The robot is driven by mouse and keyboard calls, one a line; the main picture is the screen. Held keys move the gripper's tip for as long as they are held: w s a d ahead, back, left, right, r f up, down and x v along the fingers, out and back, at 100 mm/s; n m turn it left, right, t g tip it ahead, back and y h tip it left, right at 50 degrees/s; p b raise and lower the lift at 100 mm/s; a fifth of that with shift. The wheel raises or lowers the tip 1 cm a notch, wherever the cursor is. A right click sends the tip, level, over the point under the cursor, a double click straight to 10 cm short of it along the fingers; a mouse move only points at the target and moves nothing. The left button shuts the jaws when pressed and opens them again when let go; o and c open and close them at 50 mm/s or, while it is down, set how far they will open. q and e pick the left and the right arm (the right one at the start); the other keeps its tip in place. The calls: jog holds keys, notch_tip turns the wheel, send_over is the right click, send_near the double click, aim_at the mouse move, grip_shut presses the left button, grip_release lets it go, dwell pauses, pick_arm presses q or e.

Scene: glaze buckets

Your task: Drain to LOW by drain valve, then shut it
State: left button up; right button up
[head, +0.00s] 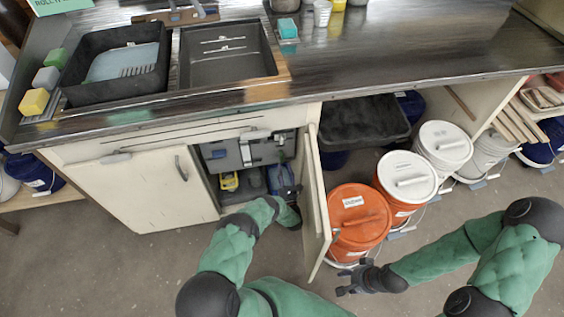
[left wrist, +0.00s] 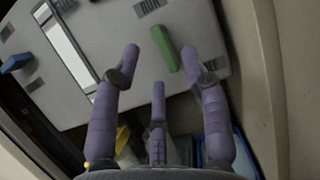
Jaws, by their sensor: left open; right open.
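A grey tank (head: 225,155) sits inside the open sink cabinet. Its face fills much of the left wrist view (left wrist: 95,85). A green valve handle (left wrist: 164,58) stands beside a label reading RUN. A blue handle (left wrist: 15,62) is at the far left of the face. A white gauge strip (left wrist: 68,45) in a dark frame lies between them; I cannot read its level. Which handle is the drain valve is unclear. My left gripper (left wrist: 163,72) is open before the tank, its fingers around the green handle's lower end, apparently not gripping it. My right gripper (head: 352,280) is open and empty near the orange bucket.
The open cabinet door (head: 316,205) stands right of my left arm. Orange bucket (head: 358,215) and white-lidded buckets (head: 405,178) stand right of it. A yellow item (head: 229,181) sits in the cabinet. The sink (head: 228,55) is above. Floor at lower left is clear.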

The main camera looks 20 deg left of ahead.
aim_at(281, 160)
pick_arm(q)
jog(key=shift+b+x, duration=0.35)
jog(key=shift+x, duration=1.65)
jog(key=shift+f, duration=0.1)
jog(key=shift+c, duration=0.3)
grip_shut()
